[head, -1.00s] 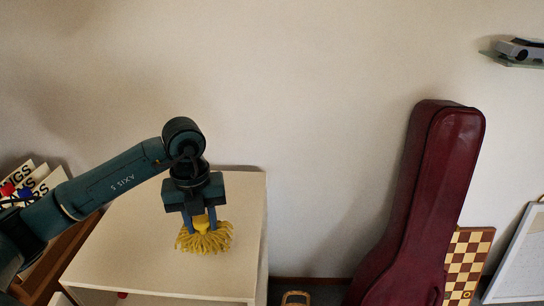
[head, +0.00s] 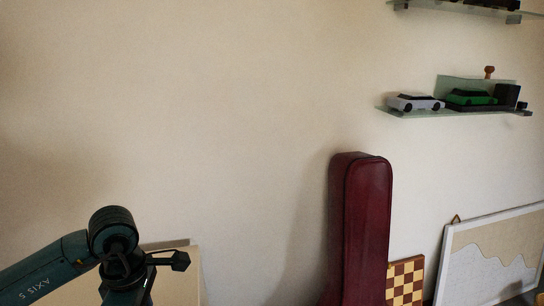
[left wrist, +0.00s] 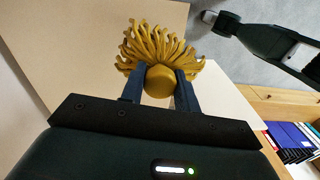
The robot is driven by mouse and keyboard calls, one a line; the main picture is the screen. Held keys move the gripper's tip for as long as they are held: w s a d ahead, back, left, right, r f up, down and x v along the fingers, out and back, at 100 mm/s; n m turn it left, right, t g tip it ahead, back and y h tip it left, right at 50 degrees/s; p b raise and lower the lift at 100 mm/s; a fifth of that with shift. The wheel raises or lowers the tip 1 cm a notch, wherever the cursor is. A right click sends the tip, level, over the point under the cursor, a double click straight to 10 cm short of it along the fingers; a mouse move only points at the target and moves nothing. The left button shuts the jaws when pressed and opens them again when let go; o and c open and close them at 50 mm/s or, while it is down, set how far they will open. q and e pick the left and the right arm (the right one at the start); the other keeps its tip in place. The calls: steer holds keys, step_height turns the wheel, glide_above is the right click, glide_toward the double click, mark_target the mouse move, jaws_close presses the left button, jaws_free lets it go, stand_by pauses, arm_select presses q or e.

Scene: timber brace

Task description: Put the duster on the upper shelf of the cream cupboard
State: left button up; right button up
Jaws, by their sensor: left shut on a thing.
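In the left wrist view, the duster (left wrist: 159,48) shows as a fan of yellow strands with a round yellow hub. My left gripper (left wrist: 160,84) is shut on it, one dark blue finger on each side of the hub. In the head view, my left arm's wrist is at the lower left, and its fingers and the duster are below the frame. A small part of the cream cupboard's top (head: 180,285) shows behind the wrist. The cupboard's front and shelves are out of the head view.
A dark red instrument case (head: 360,225) stands against the wall, right of the cupboard. A chessboard (head: 405,281) and a framed board (head: 492,258) lean beyond it. A glass wall shelf (head: 455,111) holds model cars. The wall above the cupboard is bare. Blue books (left wrist: 292,137) stand in a wooden bookcase.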

arm_select(q)
steer(key=m, duration=0.3)
steer(key=d+m, duration=0.1)
steer(key=m, duration=0.1)
steer(key=shift+s+r, duration=0.25)
steer(key=shift+r, duration=0.05)
steer(key=m, duration=0.3)
steer(key=m+p, duration=0.1)
steer(key=shift+s+d+r+m, duration=0.25)
steer(key=shift+d+m, duration=0.05)
steer(key=shift+m, duration=0.1)
steer(key=m, duration=0.4)
steer(key=shift+s+d+r, duration=0.15)
steer(key=shift+s+d, duration=0.1)
steer(key=shift+d, duration=0.1)
steer(key=m, duration=0.5)
steer(key=shift+s+d+r+p, duration=0.15)
steer(key=shift+s+d+p, duration=0.1)
steer(key=shift+d+p, duration=0.05)
arm_select(e)
steer(key=shift+d+r+h, duration=0.1)
steer(key=shift+d+h, duration=0.2)
steer(key=shift+d, duration=0.15)
steer(key=shift+r, duration=0.1)
